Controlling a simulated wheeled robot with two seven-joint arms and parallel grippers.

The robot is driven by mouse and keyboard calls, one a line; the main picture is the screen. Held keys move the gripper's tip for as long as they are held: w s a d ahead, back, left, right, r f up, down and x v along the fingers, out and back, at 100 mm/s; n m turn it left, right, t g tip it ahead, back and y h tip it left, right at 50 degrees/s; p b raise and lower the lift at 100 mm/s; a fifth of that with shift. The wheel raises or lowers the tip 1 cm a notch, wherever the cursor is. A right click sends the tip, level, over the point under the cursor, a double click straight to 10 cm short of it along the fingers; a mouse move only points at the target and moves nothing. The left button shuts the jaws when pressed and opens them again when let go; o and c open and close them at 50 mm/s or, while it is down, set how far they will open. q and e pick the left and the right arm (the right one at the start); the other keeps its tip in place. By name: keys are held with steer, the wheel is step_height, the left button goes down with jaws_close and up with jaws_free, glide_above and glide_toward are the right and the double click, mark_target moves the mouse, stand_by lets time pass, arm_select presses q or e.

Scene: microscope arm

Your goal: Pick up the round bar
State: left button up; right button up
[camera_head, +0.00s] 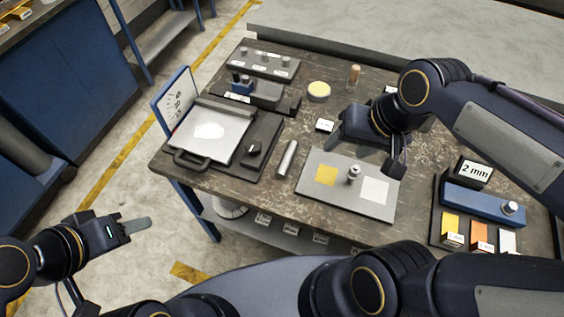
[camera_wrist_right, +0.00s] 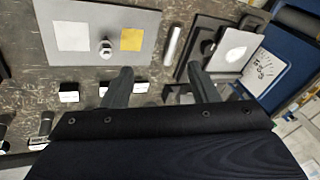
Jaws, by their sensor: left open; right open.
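The round bar (camera_head: 287,158) is a short silver cylinder lying on the dark worktable, between the black-based device on the left and the grey plate on the right. In the right wrist view the bar (camera_wrist_right: 172,44) lies beyond the fingertips, between their two lines. My right gripper (camera_head: 338,132) is over the table, behind the grey plate and to the right of the bar. In its wrist view the fingers (camera_wrist_right: 161,76) are apart with nothing between them. My left gripper (camera_head: 136,226) is open and empty, left of the table over the floor.
The grey plate (camera_head: 318,192) carries a yellow square, a white square and a metal knob. The black-based device (camera_head: 249,172) has a handle and an upright scale board (camera_head: 176,98). A tray (camera_head: 437,227) with blocks is at right. A copper-coloured cylinder (camera_head: 354,74) stands at the back.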

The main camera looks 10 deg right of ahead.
steer(key=w+a+f+m+g+h+b, duration=0.2)
steer(key=w+a+f+b, duration=0.2)
steer(key=w+f+b, duration=0.5)
steer(key=m+g+b, duration=0.1)
steer(key=m+b, duration=0.1)
glide_above(287, 156)
steer(key=shift+h, duration=0.4)
steer(key=f, duration=0.4)
steer(key=s+f, duration=0.1)
steer(key=f, duration=0.2)
steer(key=shift+a, duration=0.1)
steer(key=shift+w+a+f, duration=0.1)
steer(key=shift+w+f, duration=0.05)
steer(key=shift+f, duration=0.5)
steer(key=f, duration=0.6)
steer(key=shift+w+d+f+b, duration=0.2)
steer(key=shift+w+f+b, duration=0.1)
steer(key=shift+f+b, duration=0.1)
steer(key=shift+c, duration=0.4)
steer(key=shift+r, duration=0.1)
jaws_close()
